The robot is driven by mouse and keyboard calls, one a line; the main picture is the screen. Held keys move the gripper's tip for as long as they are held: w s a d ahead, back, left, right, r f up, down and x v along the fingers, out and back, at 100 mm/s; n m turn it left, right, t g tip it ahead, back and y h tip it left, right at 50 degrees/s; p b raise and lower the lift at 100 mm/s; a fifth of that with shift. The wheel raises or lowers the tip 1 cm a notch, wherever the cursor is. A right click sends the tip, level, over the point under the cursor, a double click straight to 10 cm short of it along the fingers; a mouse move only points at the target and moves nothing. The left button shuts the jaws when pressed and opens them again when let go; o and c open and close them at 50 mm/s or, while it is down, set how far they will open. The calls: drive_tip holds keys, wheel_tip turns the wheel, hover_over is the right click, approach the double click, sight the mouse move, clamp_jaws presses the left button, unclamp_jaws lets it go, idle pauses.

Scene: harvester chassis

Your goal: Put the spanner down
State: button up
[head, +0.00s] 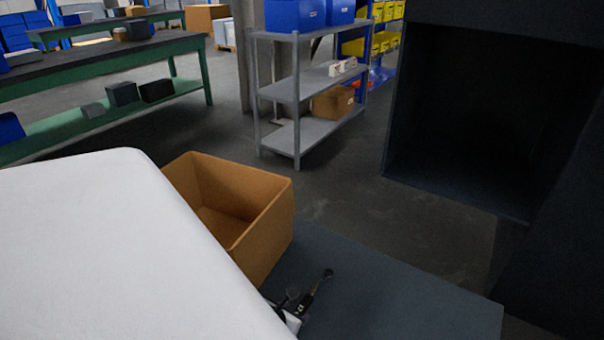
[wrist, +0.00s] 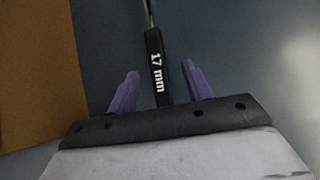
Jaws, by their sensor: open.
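The spanner (head: 309,298) has a dark handle and a metal end, and appears to lie on the blue-grey surface (head: 390,290) beside the box. In the wrist view its black handle (wrist: 157,65), marked "17 mm", runs between my fingers with a gap on each side. My gripper (wrist: 160,75) is open, with its two purple fingers apart around the handle. In the head view my gripper (head: 287,302) shows only partly at the handle's near end, mostly hidden behind my white arm. The spanner's near end is hidden.
An open orange-brown box (head: 265,233) stands just left of the spanner; its wall (wrist: 35,75) fills the wrist view's left side. The surface to the right is clear. A large dark open housing (head: 470,110) stands at right. A grey shelf (head: 300,88) stands behind.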

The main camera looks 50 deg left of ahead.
drive_tip(key=shift+a+p+x, duration=0.2)
drive_tip(key=shift+p+x, duration=0.1)
drive_tip(key=shift+x, duration=2.3)
drive_tip(key=shift+r, duration=0.1)
clamp_jaws()
